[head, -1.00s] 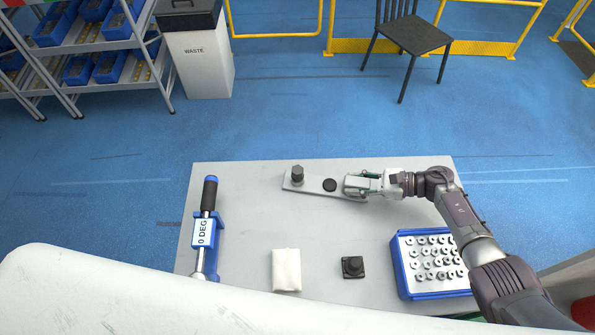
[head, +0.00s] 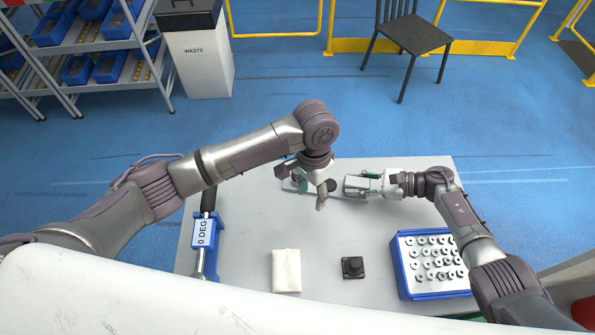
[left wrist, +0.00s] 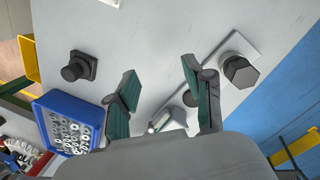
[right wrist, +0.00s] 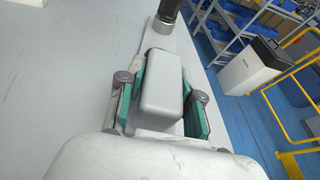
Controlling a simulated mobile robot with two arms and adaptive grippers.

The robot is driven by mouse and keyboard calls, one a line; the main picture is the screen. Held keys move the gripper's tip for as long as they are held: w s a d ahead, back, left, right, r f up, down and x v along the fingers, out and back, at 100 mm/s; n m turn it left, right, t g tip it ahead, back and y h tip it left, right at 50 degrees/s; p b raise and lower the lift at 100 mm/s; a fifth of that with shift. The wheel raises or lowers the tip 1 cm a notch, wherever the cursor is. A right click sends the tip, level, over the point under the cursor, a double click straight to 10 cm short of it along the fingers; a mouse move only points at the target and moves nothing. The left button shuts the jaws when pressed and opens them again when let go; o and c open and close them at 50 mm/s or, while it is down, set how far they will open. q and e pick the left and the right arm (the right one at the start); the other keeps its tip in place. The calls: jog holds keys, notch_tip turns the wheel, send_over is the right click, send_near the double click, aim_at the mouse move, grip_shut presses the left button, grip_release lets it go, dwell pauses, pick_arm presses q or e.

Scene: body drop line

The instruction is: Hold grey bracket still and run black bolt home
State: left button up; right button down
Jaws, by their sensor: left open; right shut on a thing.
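The grey bracket (left wrist: 241,42) is a flat pale bar on the table, also in the right wrist view (right wrist: 156,42). A dark hex-headed bolt (left wrist: 240,72) stands upright at its far end from my right gripper; its top is cut off in the right wrist view (right wrist: 168,12). My right gripper (head: 362,185) is shut on the bracket's raised pale block (right wrist: 161,82). My left gripper (left wrist: 160,82) is open and empty above the bracket, its fingers beside the bolt rather than around it. In the head view my left gripper (head: 312,188) hides the bolt and much of the bar.
A torque wrench rests in a blue holder marked 0 DEG (head: 203,232) at the table's left. A white cloth (head: 286,270), a black knobbed block (head: 352,267) and a blue tray of metal parts (head: 401,276) lie along the near side. The table's middle is clear.

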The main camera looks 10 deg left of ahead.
aim_at(298, 175)
pick_arm(q)
jog(key=w+a+r, duration=0.1)
jog(key=w, duration=0.1)
jog(key=w+a+r+m+t, duration=0.1)
jog(key=w+a+r, duration=0.1)
jog(key=w, duration=0.1)
jog(key=w+a+r+t, duration=0.1)
jog(key=w, duration=0.1)
jog(key=shift+w+a+r+m, duration=0.35)
jog(key=shift+a+r+m, duration=0.05)
jog(key=shift+w+f, duration=0.2)
jog(key=shift+f, duration=2)
jog(key=shift+w+f, duration=0.2)
jog(key=shift+f, duration=2)
jog(key=shift+c, duration=0.2)
grip_shut()
jog(key=shift+c, duration=0.4)
grip_release()
